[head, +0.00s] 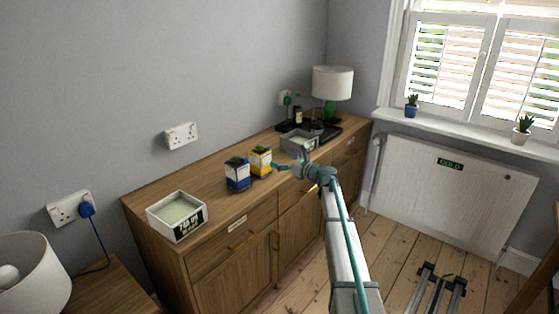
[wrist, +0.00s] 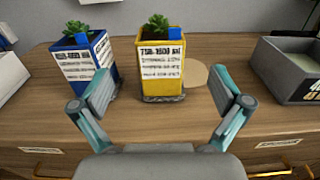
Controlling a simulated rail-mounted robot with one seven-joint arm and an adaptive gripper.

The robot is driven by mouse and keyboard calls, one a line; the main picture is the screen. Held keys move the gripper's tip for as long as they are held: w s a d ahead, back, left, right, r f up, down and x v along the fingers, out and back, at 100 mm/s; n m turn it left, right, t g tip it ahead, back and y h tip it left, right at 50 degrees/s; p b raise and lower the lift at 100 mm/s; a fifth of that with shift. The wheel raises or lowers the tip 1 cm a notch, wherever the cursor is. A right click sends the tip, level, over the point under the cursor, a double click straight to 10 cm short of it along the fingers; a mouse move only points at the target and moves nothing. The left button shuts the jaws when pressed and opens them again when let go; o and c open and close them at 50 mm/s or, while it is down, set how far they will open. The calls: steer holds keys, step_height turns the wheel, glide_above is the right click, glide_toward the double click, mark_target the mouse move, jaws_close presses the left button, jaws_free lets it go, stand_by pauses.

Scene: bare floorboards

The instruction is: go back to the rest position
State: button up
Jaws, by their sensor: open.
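My gripper (head: 290,160) is open and empty above the front edge of the wooden sideboard (head: 150,198). In the wrist view my gripper (wrist: 162,84) has its two fingers spread wide. A yellow pot (wrist: 162,68) with a white label and a green plant stands beyond the gap between them, apart from both. A blue pot (wrist: 85,62) with a plant stands just left of it. In the head view the yellow pot (head: 261,162) and the blue pot (head: 238,178) stand upright on the sideboard, left of my gripper.
A white open box (head: 177,216) sits at the sideboard's near end. A grey open box (head: 298,143) stands behind my gripper, near a black tray (head: 325,132) and a lamp (head: 332,85). A pale round disc (wrist: 197,76) lies right of the yellow pot.

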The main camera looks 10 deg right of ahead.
steer(key=s+a+f+n+g+h, duration=0.25)
steer(key=s+f+n+g, duration=0.25)
steer(key=s+f+n, duration=0.65)
steer(key=s+a+f+n+g+h, duration=0.2)
steer(key=s+a+f+n+g, duration=0.3)
steer(key=s+f, duration=1.1)
steer(key=s+f+n+g+h+p, duration=0.2)
steer(key=s+f+n+g, duration=0.3)
steer(key=s+f, duration=1.05)
steer(key=s+f+n+g+h, duration=0.2)
steer(key=s+n+g, duration=0.1)
steer(key=s, duration=1.5)
steer(key=s+f+n+g+h+p, duration=0.1)
steer(key=s+f+n+g+h, duration=0.1)
steer(key=s, duration=1.6)
steer(key=shift+s+d+f+n+g, duration=0.2)
steer(key=shift+f+n+g, duration=0.3)
steer(key=shift+f+n, duration=0.35)
steer(key=shift+r+h, duration=0.1)
steer(key=shift+h, duration=0.15)
